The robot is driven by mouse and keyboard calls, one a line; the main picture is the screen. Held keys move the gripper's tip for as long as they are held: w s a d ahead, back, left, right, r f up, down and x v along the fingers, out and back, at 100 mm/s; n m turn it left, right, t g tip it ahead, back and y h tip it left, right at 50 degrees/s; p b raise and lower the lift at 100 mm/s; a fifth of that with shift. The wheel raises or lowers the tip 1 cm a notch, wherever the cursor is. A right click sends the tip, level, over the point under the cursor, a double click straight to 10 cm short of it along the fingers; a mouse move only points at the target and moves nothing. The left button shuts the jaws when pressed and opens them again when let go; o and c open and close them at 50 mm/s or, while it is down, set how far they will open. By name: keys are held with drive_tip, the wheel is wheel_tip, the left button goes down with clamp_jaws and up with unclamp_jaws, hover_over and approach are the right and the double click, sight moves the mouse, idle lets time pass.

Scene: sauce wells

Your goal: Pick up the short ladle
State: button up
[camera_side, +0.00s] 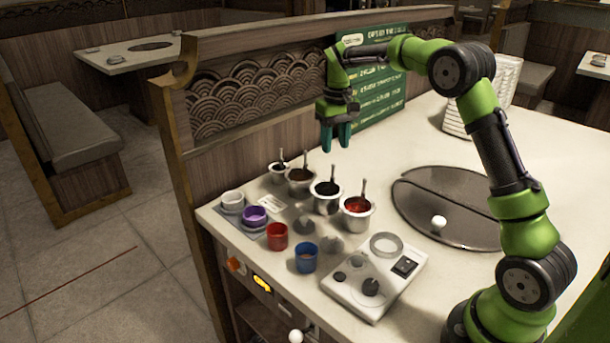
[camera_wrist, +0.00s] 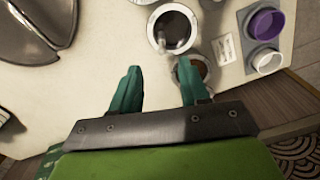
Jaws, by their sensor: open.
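Several metal sauce pots stand in a row in the side view, each with a ladle handle sticking up. They are a small pot (camera_side: 279,175), a brown-sauce pot (camera_side: 300,184), a dark-sauce pot (camera_side: 326,203) and a red-sauce pot (camera_side: 357,217). I cannot tell surely which ladle is the short one; the handle in the small pot (camera_side: 282,156) looks shortest. My gripper (camera_side: 336,147) is open and empty, pointing down above and behind the pots. In the wrist view its fingers (camera_wrist: 158,82) are apart; the dark-sauce pot (camera_wrist: 173,28) lies ahead, and the right finger partly hides the brown-sauce pot (camera_wrist: 198,64).
White (camera_side: 232,199), purple (camera_side: 254,216), red (camera_side: 277,236) and blue (camera_side: 306,258) cups stand in front of the pots. A control panel (camera_side: 350,290) and a round dark plate (camera_side: 465,183) lie to the right. A green menu board (camera_side: 380,100) stands behind my gripper.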

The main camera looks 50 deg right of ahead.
sight(334, 164)
drive_tip(key=f, duration=0.9)
drive_tip(key=shift+s+a+f, duration=0.1)
drive_tip(key=shift+a+f, duration=0.1)
clamp_jaws()
